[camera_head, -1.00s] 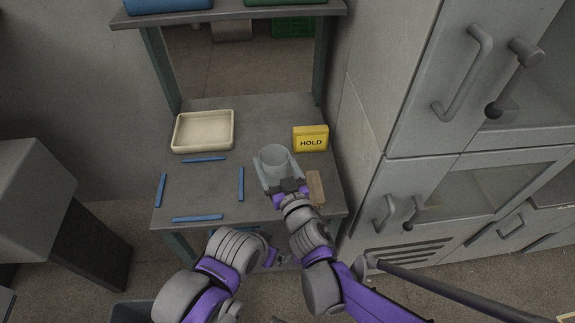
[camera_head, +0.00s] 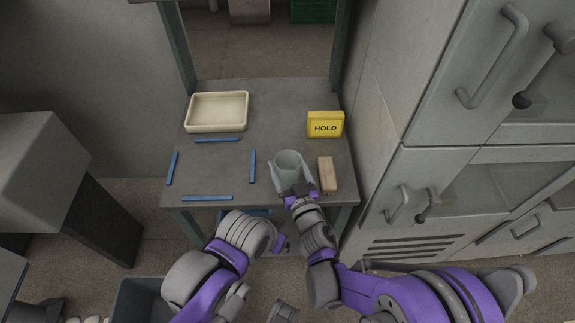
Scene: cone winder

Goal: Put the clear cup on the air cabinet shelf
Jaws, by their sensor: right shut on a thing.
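The clear cup (camera_head: 288,163) stands upright between the fingers of my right gripper (camera_head: 291,180), over the front right part of the grey table (camera_head: 270,110). The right gripper is shut on it. I cannot tell whether the cup's base touches the table. My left gripper (camera_head: 283,245) is low in front of the table edge, partly hidden by its own arm; its jaws are too small to read. The grey cabinet (camera_head: 440,130) on the right has closed doors with handles and glass panes. I cannot tell which part is the air cabinet shelf.
A yellow HOLD sign (camera_head: 325,124) and a tan block (camera_head: 327,174) are close to the cup's right. A cream tray (camera_head: 217,127) is at the back left. Blue strips (camera_head: 252,167) mark the table's left half. A grey bin (camera_head: 140,300) is at the lower left.

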